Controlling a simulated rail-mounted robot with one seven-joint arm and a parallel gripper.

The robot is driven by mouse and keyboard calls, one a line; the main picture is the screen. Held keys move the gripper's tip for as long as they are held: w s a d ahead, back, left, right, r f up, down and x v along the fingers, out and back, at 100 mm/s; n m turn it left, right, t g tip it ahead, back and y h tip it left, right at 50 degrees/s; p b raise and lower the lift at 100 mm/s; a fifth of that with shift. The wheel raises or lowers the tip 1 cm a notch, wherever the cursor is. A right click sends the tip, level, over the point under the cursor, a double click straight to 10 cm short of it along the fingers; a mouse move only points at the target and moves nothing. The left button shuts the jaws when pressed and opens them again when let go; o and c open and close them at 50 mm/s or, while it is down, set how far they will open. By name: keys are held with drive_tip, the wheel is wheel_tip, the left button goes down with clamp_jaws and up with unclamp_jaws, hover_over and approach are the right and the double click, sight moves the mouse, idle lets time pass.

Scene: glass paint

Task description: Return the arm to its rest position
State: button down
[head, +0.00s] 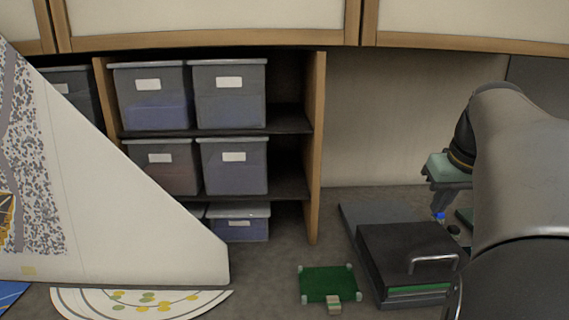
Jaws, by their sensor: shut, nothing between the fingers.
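My gripper (440,204) is at the right of the head view, at the end of my arm, which bends down from the right edge. It points downward above the back of the counter, behind the dark box. Its fingers are small and partly dark here; they are shut with nothing held. A small blue-topped item (440,217) shows just below the fingertips; I cannot tell whether they touch. My forearm hides the right part of the counter.
A dark box (400,245) with a metal handle stands in front of the gripper. A green mat (327,284) with pale corners and a small block (333,304) lies to its left. A shelf (317,150) of grey bins (228,95) and a large white panel (130,190) fill the left.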

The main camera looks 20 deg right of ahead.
drive_tip(key=w+a+f+n+g+y, duration=0.1)
drive_tip(key=a+f, duration=0.5)
drive_tip(key=a, duration=0.2)
drive_tip(key=w+a+f+n+y, duration=0.1)
drive_tip(key=a+f, duration=0.4)
drive_tip(key=a, duration=0.3)
drive_tip(key=s+a+f+n+g, duration=0.1)
drive_tip(key=s+a+f+g, duration=0.1)
drive_tip(key=s+a+f, duration=0.9)
drive_tip(key=a+f, duration=0.2)
drive_tip(key=a, duration=0.1)
drive_tip(key=shift+a+f+h, duration=0.3)
drive_tip(key=shift+a, duration=0.1)
